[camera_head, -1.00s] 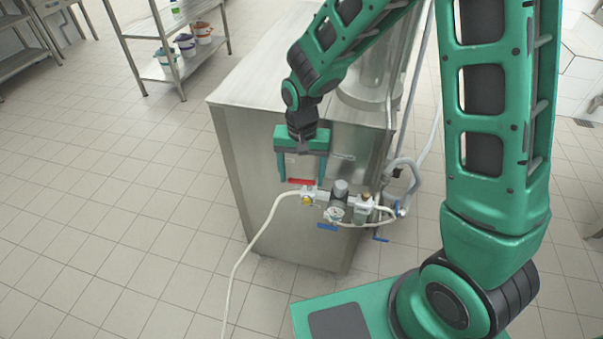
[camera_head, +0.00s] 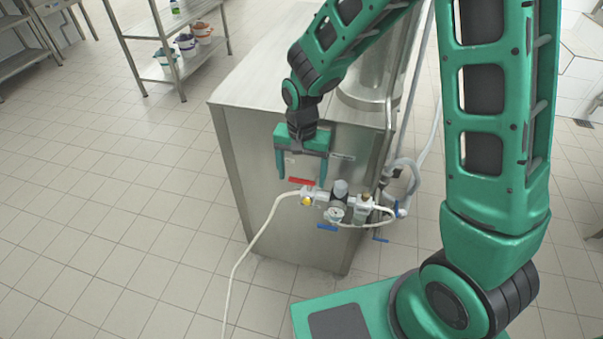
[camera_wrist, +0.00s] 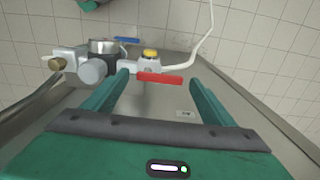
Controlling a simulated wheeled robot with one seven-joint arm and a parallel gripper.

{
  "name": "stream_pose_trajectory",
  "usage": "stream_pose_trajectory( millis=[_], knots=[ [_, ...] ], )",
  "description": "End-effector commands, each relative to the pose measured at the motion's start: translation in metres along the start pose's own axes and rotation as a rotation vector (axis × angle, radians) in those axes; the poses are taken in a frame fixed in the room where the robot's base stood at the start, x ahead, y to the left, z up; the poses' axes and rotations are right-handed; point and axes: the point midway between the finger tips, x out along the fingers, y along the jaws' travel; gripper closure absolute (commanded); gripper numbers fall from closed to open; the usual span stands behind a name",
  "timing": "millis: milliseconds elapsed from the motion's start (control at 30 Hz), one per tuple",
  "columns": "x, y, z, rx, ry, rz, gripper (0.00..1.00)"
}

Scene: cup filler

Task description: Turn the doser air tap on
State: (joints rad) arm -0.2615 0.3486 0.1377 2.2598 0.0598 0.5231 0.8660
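The air tap's red lever handle (camera_head: 300,182) sits above a yellow-centred fitting (camera_head: 306,201) at the left end of the air assembly on the steel cabinet's side. In the wrist view the red handle (camera_wrist: 160,78) lies crosswise, just at and between my fingertips. My gripper (camera_head: 302,178) is open, pointing down, one finger on each side of the handle; its fingers also show in the wrist view (camera_wrist: 157,82). Nothing is held. I cannot tell whether a fingertip touches the handle.
A pressure gauge (camera_head: 335,214), a grey knob (camera_head: 340,188) and blue levers (camera_head: 327,227) (camera_head: 381,240) sit close by to the right. A white hose (camera_head: 242,256) runs to the floor. The steel cabinet (camera_head: 240,170) stands behind. The floor to the left is clear.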

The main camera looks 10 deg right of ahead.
Motion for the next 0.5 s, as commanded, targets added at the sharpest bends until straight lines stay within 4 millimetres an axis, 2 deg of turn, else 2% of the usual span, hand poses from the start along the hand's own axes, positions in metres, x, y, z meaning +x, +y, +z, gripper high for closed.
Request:
stream_pose_trajectory(
  millis=[267,367,500],
  knots=[
    [-0.004,0.0,0.0,0.0,0.001,-0.001,0.22],
    [-0.015,0.0,-0.001,0.0,0.002,-0.002,0.22],
    [-0.04,-0.001,-0.001,0.0,0.003,-0.003,0.22]
  ],
)
